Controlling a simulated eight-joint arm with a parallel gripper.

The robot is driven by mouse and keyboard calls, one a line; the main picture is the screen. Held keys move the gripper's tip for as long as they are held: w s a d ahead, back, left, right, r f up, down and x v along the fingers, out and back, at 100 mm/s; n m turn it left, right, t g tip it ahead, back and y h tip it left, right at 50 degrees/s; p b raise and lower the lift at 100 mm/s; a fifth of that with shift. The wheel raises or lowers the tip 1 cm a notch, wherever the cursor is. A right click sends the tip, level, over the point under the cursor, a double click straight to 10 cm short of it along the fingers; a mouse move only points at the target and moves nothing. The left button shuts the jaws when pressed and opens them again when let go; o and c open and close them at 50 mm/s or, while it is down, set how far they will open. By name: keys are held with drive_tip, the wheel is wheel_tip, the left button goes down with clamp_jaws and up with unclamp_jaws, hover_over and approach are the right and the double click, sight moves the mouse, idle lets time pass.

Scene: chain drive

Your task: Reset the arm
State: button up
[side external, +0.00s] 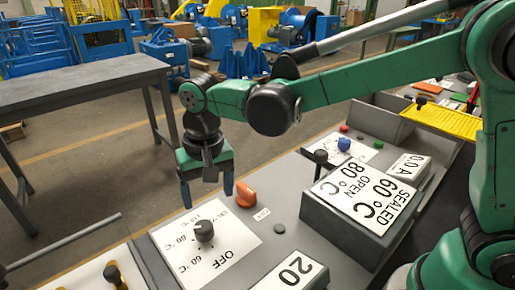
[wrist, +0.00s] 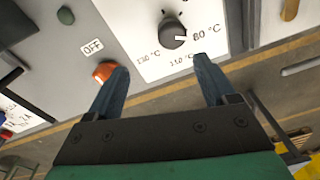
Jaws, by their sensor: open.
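My green arm reaches in from the right in the side external view. My gripper (side external: 207,192) points down with its two blue fingers apart and nothing between them. It hangs above the edge of the grey control panel, near the black temperature knob (side external: 204,231) and the orange knob (side external: 245,194). In the wrist view the open fingers (wrist: 158,75) frame the white dial plate, with the black knob (wrist: 173,33) beyond them. The orange knob (wrist: 104,72) is partly behind the left fingertip. The gripper looks clear of both knobs, though the exact gap is hard to tell.
A grey box with a "SEALED OPEN 60 °C" sign (side external: 364,197) stands on the panel at right. A blue knob (side external: 344,144) and a black lever (side external: 320,158) are behind it. A grey table (side external: 80,85) stands at left. Open floor lies between table and panel.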

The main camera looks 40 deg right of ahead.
drive_tip(key=s+d+r+n+t, duration=0.1)
drive_tip(key=s+d+t, duration=0.1)
drive_tip(key=d, duration=0.3)
drive_tip(key=s+d+r+n+t, duration=0.1)
drive_tip(key=s+d+t, duration=0.1)
drive_tip(key=d, duration=0.3)
drive_tip(key=s+d+r+t, duration=0.1)
drive_tip(key=s+d+t, duration=0.1)
drive_tip(key=s+d, duration=0.2)
drive_tip(key=shift+d+r+n+t, duration=0.1)
drive_tip(key=shift+d+n+t, duration=0.2)
drive_tip(key=shift+d+n, duration=0.15)
